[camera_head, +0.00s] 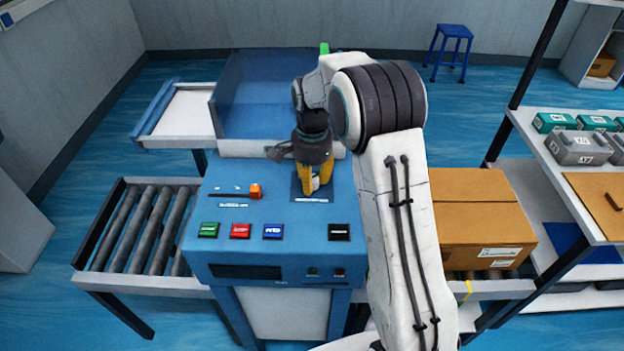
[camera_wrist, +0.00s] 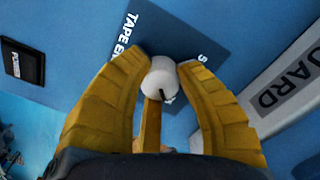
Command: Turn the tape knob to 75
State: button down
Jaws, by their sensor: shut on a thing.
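The tape knob is a white round knob (camera_wrist: 161,80) with a short dark mark on its face, set on a dark blue plate (camera_wrist: 165,40) lettered "TAPE". The rest of the lettering is hidden by my gripper. The plate (camera_head: 299,190) also shows on top of the blue machine in the head view. My gripper (camera_head: 312,186) has yellow fingers pointing down at the knob. In the wrist view the fingers (camera_wrist: 162,75) are closed around the knob, one on each side. The setting the knob points to cannot be read.
The blue machine (camera_head: 260,252) has green, red, blue and black buttons and an orange switch (camera_head: 256,191). A guard (camera_wrist: 285,90) stands beside the plate. A roller conveyor (camera_head: 140,228) is at left; a cardboard box (camera_head: 480,222) is at right, near a shelf.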

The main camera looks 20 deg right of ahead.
jog(key=shift+s+f, duration=0.1)
jog(key=shift+f, duration=0.05)
jog(key=c, duration=0.8)
grip_release()
jog(key=shift+c, duration=0.2)
notch_tip(320, 180, up, 12)
dwell(0.4)
